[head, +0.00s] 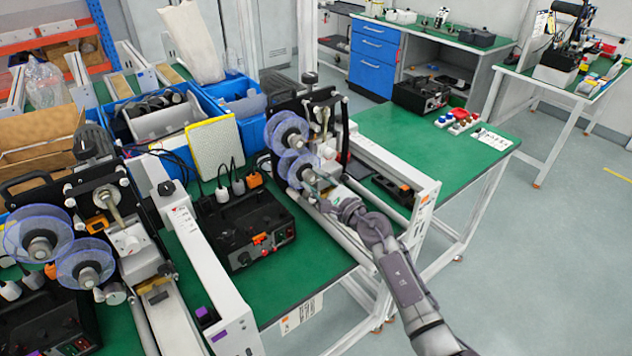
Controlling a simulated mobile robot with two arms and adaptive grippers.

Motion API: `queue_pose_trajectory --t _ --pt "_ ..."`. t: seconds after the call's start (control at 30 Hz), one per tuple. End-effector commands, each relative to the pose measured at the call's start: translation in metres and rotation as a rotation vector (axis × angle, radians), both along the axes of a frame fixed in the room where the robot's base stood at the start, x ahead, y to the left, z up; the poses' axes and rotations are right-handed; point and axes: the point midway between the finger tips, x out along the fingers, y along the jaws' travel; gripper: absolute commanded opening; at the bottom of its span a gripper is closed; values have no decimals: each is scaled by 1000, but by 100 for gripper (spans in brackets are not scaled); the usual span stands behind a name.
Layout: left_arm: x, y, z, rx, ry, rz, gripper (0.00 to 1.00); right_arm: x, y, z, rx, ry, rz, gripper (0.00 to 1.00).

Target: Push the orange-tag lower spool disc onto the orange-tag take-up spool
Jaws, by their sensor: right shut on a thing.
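The orange-tag machine (322,120) stands on the green bench in the middle, with an orange tag (424,199) on the end of its white rail. It carries two clear, blue-rimmed discs on its left side: an upper disc (285,128) and the lower spool disc (291,166). My right gripper (309,182) reaches in from the lower right and is shut on the lower spool disc at its right side. The take-up spool is mostly hidden behind the disc and gripper, so I cannot tell how far the disc sits on it. My left gripper is not in view.
A similar machine with two discs (40,228) stands at left, beside a rail with a purple tag (205,316). A black control box (240,228) sits between the machines. Blue bins (165,135) stand behind.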

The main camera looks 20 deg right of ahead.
Motion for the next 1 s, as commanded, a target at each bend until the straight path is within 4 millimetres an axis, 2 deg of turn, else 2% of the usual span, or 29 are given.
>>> queue_pose_trajectory --t 1.0 --pt "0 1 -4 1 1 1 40 9 3 0 1 0 0 0"
